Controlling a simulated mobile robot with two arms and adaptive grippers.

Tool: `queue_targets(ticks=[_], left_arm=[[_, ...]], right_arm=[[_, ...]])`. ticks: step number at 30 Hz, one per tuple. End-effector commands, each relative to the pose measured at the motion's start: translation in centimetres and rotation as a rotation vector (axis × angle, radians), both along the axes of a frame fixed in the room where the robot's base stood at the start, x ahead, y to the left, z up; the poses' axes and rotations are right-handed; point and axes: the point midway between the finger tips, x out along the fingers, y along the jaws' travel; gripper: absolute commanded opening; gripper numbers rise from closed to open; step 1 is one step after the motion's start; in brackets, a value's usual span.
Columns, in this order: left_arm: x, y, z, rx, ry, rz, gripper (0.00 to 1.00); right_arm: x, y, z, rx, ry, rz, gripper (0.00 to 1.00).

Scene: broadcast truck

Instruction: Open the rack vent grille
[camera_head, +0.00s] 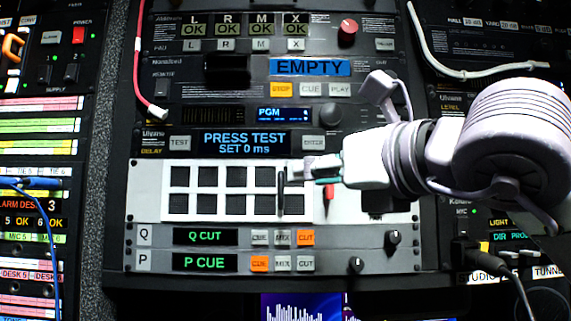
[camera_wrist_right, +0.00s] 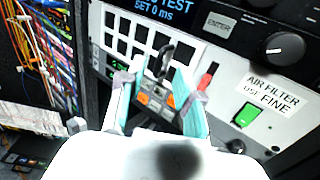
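The white vent grille (camera_head: 222,191) with dark square openings sits flush in the rack, and it looks shut. It also shows in the right wrist view (camera_wrist_right: 128,40). A black upright handle (camera_head: 281,190) stands at its right side, and it shows in the wrist view (camera_wrist_right: 165,58) just beyond and between my fingertips. A red latch or tab (camera_head: 328,190) is right of the handle. My right gripper (camera_head: 312,167) comes in from the right, in front of the panel, with its tips close to the handle. In the wrist view its fingers (camera_wrist_right: 160,88) are apart, with nothing visibly held. My left gripper is out of view.
Above the grille is a "PRESS TEST" display (camera_head: 243,143); below are Q and P button rows (camera_head: 283,237) with knobs. Right of the grille are an "AIR FILTER USE FINE" label (camera_wrist_right: 272,92) and a green switch (camera_wrist_right: 246,115). Cables (camera_head: 55,220) hang at the left.

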Motion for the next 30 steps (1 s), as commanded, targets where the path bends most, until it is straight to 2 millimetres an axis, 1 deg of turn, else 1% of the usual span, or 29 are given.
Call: queue_targets(ticks=[1, 5, 9, 13, 23, 29, 30], left_arm=[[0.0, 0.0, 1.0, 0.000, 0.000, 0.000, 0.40], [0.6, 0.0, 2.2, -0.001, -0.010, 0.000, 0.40], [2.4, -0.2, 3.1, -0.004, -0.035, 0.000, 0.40], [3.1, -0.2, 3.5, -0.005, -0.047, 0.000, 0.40], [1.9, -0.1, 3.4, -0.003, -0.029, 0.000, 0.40], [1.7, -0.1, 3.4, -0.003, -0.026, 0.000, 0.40], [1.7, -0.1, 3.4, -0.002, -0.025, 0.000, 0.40]], right_arm=[[1.0, 0.7, 0.4, -0.002, 0.005, 0.001, 0.34], [3.0, 2.1, 0.4, -0.001, 0.004, 0.001, 0.34], [4.7, 3.1, 0.3, 0.000, 0.004, 0.002, 0.34], [5.5, 3.7, 0.1, -0.001, 0.001, 0.001, 0.34], [5.8, 3.9, 0.0, 0.000, 0.000, 0.002, 0.34], [5.7, 3.9, 0.0, 0.000, 0.000, 0.003, 0.03], [5.7, 3.9, 0.0, 0.000, 0.000, 0.003, 0.00]])
